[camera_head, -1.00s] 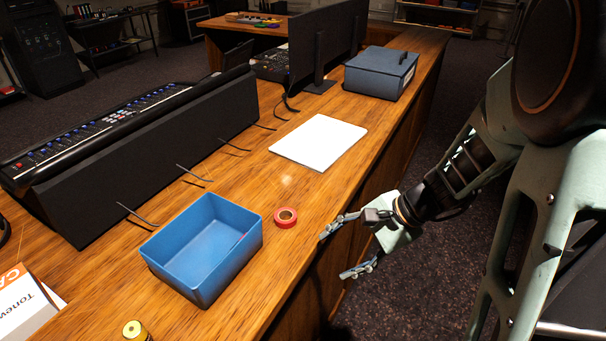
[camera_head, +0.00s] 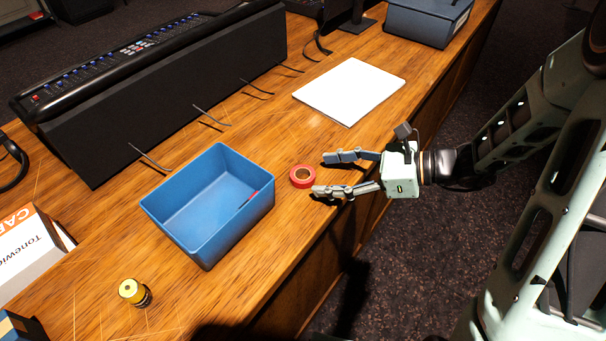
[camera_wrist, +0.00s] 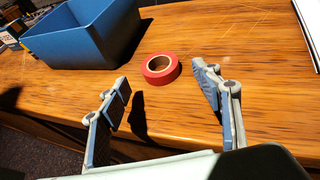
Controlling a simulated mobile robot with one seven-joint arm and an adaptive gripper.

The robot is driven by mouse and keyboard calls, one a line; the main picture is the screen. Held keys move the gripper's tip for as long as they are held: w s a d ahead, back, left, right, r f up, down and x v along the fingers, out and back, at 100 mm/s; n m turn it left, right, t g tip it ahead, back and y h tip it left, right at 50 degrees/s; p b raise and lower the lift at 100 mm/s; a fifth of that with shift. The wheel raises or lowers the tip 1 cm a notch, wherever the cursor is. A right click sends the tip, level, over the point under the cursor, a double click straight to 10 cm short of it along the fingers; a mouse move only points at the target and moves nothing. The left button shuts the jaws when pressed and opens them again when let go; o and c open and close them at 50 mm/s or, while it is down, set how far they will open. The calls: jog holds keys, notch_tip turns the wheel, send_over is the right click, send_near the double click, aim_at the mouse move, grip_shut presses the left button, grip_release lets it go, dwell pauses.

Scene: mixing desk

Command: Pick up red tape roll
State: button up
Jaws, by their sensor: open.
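The red tape roll (camera_head: 303,176) lies flat on the wooden desk, just right of the blue open bin. In the wrist view the red tape roll (camera_wrist: 161,69) sits ahead of the fingertips, roughly between their lines, with its brown core showing. My gripper (camera_head: 322,174) is open and empty at the desk's front edge, its fingers pointing left toward the roll. In the wrist view the two fingers of my gripper (camera_wrist: 160,78) are spread wide. The roll does not appear to be between the fingers.
The blue bin (camera_head: 225,235) holds a small red item, partly seen. White paper (camera_head: 349,91) lies behind my gripper. A yellow-topped small cylinder (camera_head: 134,292) and a white-orange box (camera_head: 32,245) are at the front left. A black mixing console (camera_head: 165,85) lines the back.

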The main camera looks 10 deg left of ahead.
aim_at(295, 174)
jog(key=x, duration=0.5)
jog(key=shift+r, duration=0.15)
jog(key=c, duration=1.1)
jog(key=shift+r+p, duration=0.2)
jog(key=shift+p, duration=0.2)
